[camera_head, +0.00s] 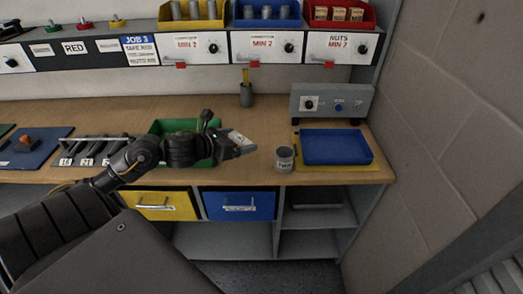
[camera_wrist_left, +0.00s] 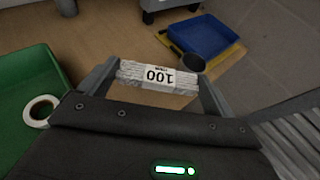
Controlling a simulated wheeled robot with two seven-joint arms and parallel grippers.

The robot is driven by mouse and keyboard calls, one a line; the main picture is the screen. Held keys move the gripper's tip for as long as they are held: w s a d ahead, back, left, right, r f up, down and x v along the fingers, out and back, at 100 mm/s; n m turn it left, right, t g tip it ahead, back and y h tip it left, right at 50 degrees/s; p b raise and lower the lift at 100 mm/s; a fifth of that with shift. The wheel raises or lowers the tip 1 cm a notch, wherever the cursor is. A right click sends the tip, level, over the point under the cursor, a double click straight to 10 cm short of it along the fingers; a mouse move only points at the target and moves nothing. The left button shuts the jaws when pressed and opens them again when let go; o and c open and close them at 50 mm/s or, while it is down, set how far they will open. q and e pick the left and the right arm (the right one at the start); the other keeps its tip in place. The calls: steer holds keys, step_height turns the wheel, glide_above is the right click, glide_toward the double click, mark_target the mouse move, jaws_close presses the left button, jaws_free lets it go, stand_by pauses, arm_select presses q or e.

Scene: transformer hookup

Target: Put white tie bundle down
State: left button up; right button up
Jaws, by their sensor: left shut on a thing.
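My left gripper (camera_head: 241,141) reaches in from the left above the wooden bench, in front of the green bin. In the left wrist view my left gripper (camera_wrist_left: 158,88) is shut on the white tie bundle (camera_wrist_left: 146,76), its two fingers at the bundle's ends. The bundle has a paper band printed "100". In the head view the bundle shows only as a small pale patch (camera_head: 238,136) at the gripper. Whether it touches the bench is hard to tell; it seems to be held above it. My right gripper is not in view.
A green bin (camera_wrist_left: 29,88) holds a white tape roll (camera_wrist_left: 41,110). A grey labelled can (camera_head: 285,158) stands left of a blue tray (camera_head: 336,147) on a yellow mat (camera_head: 375,164). A dark cup (camera_head: 246,96) stands at the back. Bare bench (camera_head: 262,128) lies between bin and tray.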

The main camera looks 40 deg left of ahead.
arm_select(q)
steer(key=a+p+x, duration=0.1)
steer(key=p+x, duration=0.1)
steer(key=x, duration=0.7)
glide_above(263, 152)
steer(key=f, duration=0.3)
steer(key=s+f, duration=0.1)
steer(key=f, duration=0.1)
steer(key=shift+p, duration=0.3)
steer(key=shift+w+f, duration=0.35)
steer(key=shift+f, duration=0.05)
steer(key=f, duration=0.1)
steer(key=f+p, duration=0.1)
steer(key=f, duration=0.1)
steer(key=shift+w, duration=0.2)
steer(key=shift+f, duration=0.2)
steer(key=shift+f, duration=0.1)
steer(key=shift+f, duration=0.25)
steer(key=o, duration=0.7)
steer(key=shift+r, duration=0.1)
